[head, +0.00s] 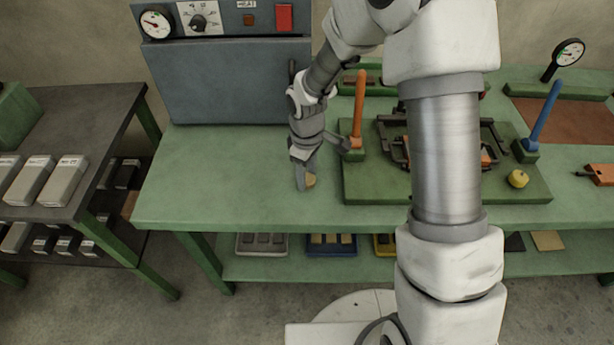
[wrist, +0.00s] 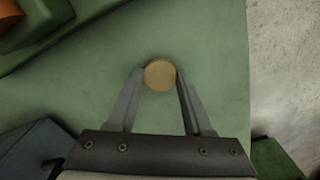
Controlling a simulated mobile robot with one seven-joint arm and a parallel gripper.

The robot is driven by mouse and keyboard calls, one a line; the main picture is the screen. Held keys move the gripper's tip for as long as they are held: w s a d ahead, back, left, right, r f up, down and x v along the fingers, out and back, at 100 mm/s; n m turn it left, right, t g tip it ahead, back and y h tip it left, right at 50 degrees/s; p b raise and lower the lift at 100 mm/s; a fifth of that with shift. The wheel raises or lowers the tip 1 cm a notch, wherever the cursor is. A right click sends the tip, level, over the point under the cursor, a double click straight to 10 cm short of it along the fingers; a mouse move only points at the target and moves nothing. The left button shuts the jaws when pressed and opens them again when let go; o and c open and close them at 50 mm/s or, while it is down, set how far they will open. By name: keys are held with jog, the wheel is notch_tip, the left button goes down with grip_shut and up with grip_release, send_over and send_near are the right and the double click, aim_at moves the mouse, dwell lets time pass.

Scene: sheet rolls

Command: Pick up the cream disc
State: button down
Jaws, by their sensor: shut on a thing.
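The cream disc (wrist: 160,74) is a small round tan piece between the two fingertips of my gripper (wrist: 160,80) in the wrist view. The fingers touch it on both sides. In the head view my gripper (head: 306,182) points down at the green bench top, left of the green press base. Part of the cream disc (head: 311,180) shows beside the finger there. I cannot tell whether the disc rests on the bench or is slightly above it.
A green base (head: 380,190) with an orange lever (head: 359,105), a blue lever (head: 546,112) and a yellow knob (head: 518,179) stands to the right. A grey cabinet (head: 230,85) is at the back left. The bench top (head: 215,185) left of my gripper is clear.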

aim_at(311, 180)
jog(key=shift+r, duration=0.5)
jog(key=r, duration=0.2)
jog(key=d+r+p, duration=0.1)
jog(key=r, duration=0.1)
jog(key=shift+s, duration=0.15)
jog(key=s+d+r+p, duration=0.1)
jog(key=s+d+r, duration=0.3)
jog(key=d, duration=0.5)
notch_tip(311, 180, up, 2)
jog(key=shift+s+d, duration=0.3)
jog(key=shift+s, duration=0.05)
jog(key=shift+w+p, duration=0.1)
jog(key=shift+p, duration=0.2)
